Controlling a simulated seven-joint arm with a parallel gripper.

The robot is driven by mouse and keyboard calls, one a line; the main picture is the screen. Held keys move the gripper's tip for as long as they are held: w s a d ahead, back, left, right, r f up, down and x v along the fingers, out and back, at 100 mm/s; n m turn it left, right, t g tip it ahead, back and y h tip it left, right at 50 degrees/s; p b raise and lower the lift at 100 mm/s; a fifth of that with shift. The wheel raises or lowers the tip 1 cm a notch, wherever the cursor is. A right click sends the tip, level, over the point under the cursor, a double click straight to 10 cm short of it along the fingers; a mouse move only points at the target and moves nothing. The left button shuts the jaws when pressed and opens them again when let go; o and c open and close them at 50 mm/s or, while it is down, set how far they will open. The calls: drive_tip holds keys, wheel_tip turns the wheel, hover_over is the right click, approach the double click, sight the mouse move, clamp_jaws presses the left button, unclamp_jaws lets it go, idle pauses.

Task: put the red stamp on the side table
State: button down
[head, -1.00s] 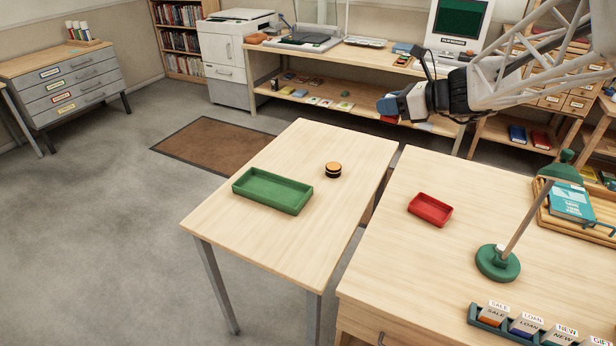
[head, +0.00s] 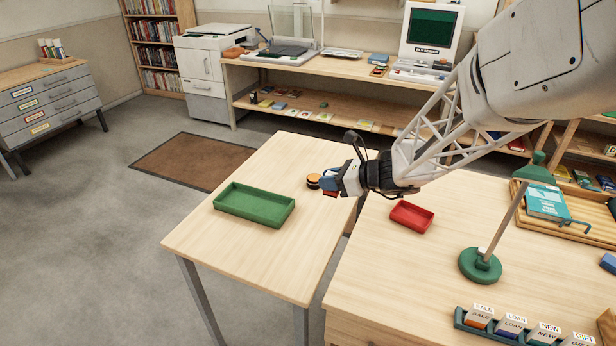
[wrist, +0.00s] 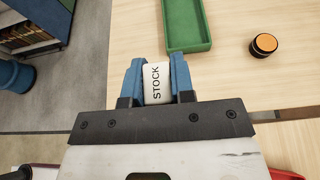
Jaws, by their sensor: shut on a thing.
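My gripper (head: 329,182) is shut on a stamp, with its blue fingers on either side. In the wrist view the stamp (wrist: 157,84) shows a white top lettered STOCK between the fingers (wrist: 155,65). In the head view a bit of red (head: 330,194) shows under the fingers. The gripper is over the right part of the light wood side table (head: 235,250); its height above the top is hard to tell.
A green tray (head: 254,204) lies on the side table. A round black-and-orange thing (head: 313,181) stands close to the gripper in the head view. A red tray (head: 411,215) and a green-based lamp-like stand (head: 480,265) are on the desk at right. The side table's front is clear.

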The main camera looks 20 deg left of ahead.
wheel_tip(320, 180, down, 14)
drive_tip(key=shift+f, duration=0.2)
drive_tip(key=w+a, duration=0.3)
drive_tip(key=w, duration=0.1)
drive_tip(key=w+a+f, duration=0.1)
drive_tip(key=w+a, duration=0.2)
drive_tip(key=w, duration=0.2)
drive_tip(key=w+a, duration=0.3)
drive_tip(key=w, duration=0.1)
drive_tip(key=shift+w+f, duration=0.15)
drive_tip(key=shift+f, duration=0.1)
idle(0.3)
drive_tip(key=shift+f, duration=0.15)
drive_tip(key=shift+f, duration=1.6)
drive_tip(key=shift+f, duration=0.15)
